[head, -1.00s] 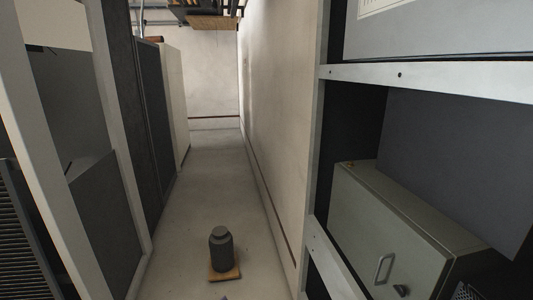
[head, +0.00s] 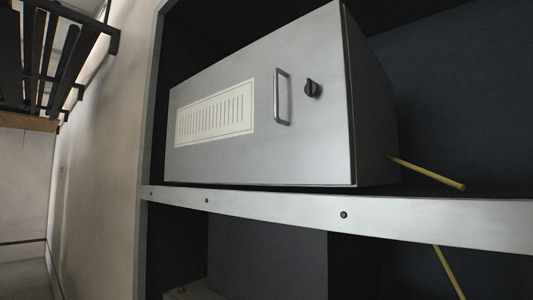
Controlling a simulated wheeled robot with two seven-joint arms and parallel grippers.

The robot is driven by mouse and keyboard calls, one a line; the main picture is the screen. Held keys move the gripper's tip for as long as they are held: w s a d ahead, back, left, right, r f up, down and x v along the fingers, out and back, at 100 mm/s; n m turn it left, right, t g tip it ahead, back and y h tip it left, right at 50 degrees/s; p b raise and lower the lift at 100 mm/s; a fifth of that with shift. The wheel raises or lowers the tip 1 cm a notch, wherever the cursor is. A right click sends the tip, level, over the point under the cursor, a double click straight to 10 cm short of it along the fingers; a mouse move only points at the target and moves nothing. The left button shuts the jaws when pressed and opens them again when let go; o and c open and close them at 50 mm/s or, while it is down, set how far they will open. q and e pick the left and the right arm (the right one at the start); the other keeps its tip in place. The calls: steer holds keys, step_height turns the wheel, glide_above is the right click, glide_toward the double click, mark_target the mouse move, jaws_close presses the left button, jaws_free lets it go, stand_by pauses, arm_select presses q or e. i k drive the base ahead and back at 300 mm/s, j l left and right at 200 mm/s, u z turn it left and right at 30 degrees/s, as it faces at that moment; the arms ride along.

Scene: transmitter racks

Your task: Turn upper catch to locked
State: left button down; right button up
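The upper catch (head: 312,89) is a small black knob on the front of a light grey box. It sits right of a metal bar handle (head: 282,97), near the right edge of the front. Its exact turn angle is too small to tell. The grey box (head: 220,85) stands on a rack shelf, and its front looks closed. A pale label plate with a slotted pattern (head: 215,113) is on the left of the front. Neither of my grippers is in the head view.
The pale shelf rail (head: 275,207) with bolts runs below the box. A yellow rod (head: 430,174) sticks out right of the box, and another yellow piece (head: 450,272) shows below the rail. The rack's left post (head: 149,150) stands beside a plain wall (head: 105,130). A dark overhead ladder-like frame (head: 50,50) hangs upper left.

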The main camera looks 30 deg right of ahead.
mark_target(311, 88)
steer(key=z, duration=1.3)
